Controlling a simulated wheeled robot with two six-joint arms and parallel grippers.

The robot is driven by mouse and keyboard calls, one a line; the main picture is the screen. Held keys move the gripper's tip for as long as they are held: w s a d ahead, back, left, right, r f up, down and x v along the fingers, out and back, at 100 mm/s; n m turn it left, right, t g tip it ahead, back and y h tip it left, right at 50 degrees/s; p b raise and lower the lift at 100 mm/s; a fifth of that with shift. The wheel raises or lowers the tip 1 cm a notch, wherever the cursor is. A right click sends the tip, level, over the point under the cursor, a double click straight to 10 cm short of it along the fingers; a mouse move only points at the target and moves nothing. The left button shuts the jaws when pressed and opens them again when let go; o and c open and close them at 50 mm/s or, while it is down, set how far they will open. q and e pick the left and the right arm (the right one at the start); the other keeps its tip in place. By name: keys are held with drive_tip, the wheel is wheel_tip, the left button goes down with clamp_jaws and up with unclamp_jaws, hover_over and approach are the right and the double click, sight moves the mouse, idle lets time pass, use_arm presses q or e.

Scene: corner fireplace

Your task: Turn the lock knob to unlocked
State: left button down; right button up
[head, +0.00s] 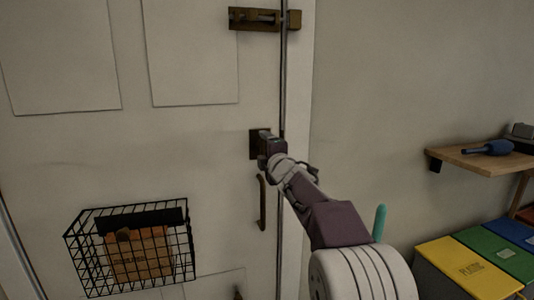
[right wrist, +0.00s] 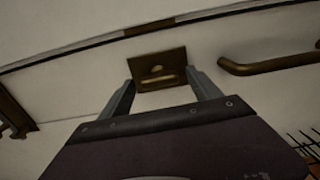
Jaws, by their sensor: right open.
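The lock is a dark brass plate (head: 255,143) on the right edge of the white door, above the door handle. In the right wrist view the plate (right wrist: 150,62) shows a bar-like lock knob (right wrist: 158,81), whose turned position I cannot tell for sure. My right gripper (head: 268,143) is in front of the plate and hides part of it in the head view. In the wrist view the right gripper (right wrist: 160,77) is open, with one finger on each side of the plate and knob. Whether it touches them is unclear. My left gripper is out of view.
A curved door handle (head: 262,205) hangs just below the lock. A slide bolt (head: 265,18) is at the top of the door. A black wire basket (head: 185,250) is mounted at lower left. A wooden shelf (head: 480,160) and coloured boxes (head: 470,265) are at right.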

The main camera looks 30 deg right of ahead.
drive_tip(key=v, duration=0.8)
drive_tip(key=shift+s, duration=0.25)
drive_tip(key=shift+a, duration=0.15)
